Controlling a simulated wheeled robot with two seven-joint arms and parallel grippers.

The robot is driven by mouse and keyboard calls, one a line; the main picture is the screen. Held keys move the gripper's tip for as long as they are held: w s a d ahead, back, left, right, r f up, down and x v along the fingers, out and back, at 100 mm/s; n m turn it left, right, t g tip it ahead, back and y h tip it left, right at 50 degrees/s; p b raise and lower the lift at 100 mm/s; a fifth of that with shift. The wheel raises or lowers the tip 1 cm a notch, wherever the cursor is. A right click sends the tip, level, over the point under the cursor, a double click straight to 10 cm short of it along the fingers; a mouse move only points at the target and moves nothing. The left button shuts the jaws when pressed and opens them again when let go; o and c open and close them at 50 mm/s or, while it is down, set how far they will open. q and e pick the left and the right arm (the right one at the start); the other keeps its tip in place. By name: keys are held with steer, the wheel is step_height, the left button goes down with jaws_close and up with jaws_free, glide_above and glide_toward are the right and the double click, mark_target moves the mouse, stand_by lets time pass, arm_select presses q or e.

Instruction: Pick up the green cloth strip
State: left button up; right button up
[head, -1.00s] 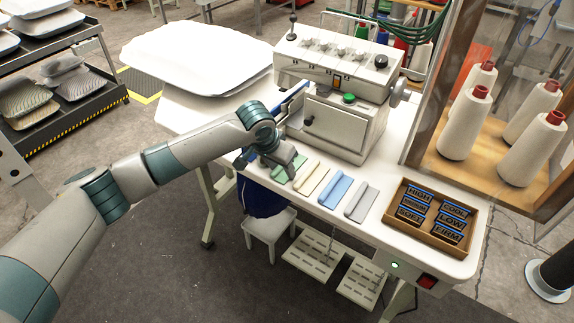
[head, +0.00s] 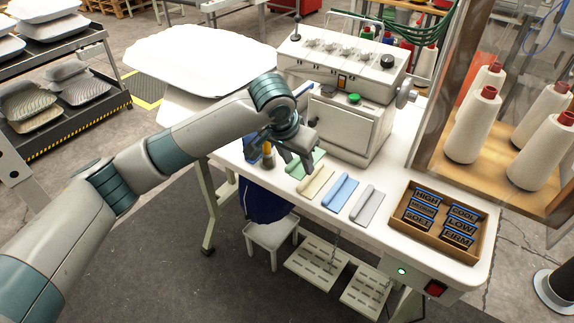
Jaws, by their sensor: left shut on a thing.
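The green cloth strip (head: 319,156) is on the white table in front of the machine, at the left end of a row of strips. My left gripper (head: 305,168) is over it with its fingers shut on it. The gripper hides the middle of the strip, so I cannot tell whether it is clear of the table. My right gripper is out of view.
Cream (head: 316,182), blue (head: 340,193) and grey (head: 364,203) strips lie close to the right. Beyond them is a wooden tray (head: 401,228) of labels. The machine (head: 342,120) stands behind, and a white pillow (head: 190,58) lies at the back left.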

arm_select(q)
steer(key=s+d+r+b, duration=0.1)
steer(key=s+d+r, duration=0.2)
steer(key=s, duration=0.2)
steer(key=shift+d+r, duration=0.2)
steer(key=shift+r, duration=0.15)
